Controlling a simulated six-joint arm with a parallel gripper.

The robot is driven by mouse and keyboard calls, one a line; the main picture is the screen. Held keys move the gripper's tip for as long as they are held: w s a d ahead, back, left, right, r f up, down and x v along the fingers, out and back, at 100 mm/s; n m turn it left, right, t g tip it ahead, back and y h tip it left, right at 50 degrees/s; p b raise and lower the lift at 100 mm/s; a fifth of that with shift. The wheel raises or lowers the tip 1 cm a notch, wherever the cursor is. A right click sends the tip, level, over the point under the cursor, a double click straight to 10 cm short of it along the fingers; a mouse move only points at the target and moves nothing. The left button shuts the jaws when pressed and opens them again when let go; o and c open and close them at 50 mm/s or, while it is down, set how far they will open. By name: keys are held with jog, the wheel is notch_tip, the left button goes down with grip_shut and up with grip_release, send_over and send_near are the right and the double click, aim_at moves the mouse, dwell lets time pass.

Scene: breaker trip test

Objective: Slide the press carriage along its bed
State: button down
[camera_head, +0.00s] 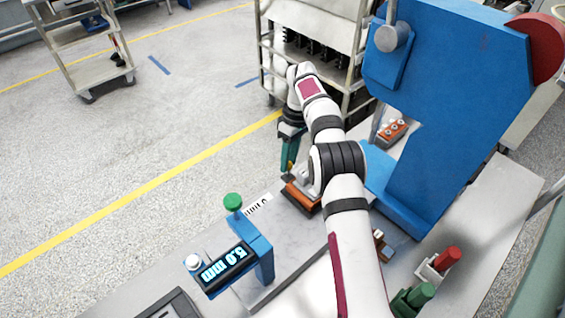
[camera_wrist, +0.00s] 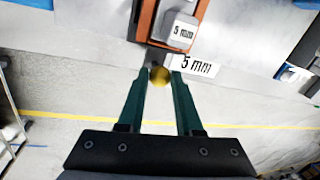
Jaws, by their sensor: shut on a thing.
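The press carriage (camera_head: 300,199) is an orange block with a grey top piece, sitting on the pale metal bed (camera_head: 262,246). A round brass knob (camera_wrist: 160,77) sticks out from the carriage's near end. My gripper (camera_wrist: 161,74) has its green fingertips on either side of this knob, shut on it. In the head view my gripper (camera_head: 289,172) points down at the carriage's far-side edge, and my arm hides part of the carriage.
A blue press (camera_head: 445,110) stands behind and right of the carriage. Red and green pieces lie at right. Open floor is beyond the bed's edge.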

dwell(0.3)
jog(key=c, duration=0.6)
grip_release()
notch_tip(320, 180, up, 4)
jog(key=shift+f, duration=0.2)
jog(key=s+d+r, duration=0.1)
jog(key=d+r, duration=0.1)
jog(key=d, duration=0.1)
jog(key=s+d+r, duration=0.1)
jog(key=d+r, duration=0.2)
jog(key=d, duration=0.1)
jog(key=s+d+r, duration=0.1)
jog(key=d+r, duration=0.1)
jog(key=d, duration=0.2)
jog(key=shift+s+r, duration=0.2)
jog(key=shift+s, duration=0.1)
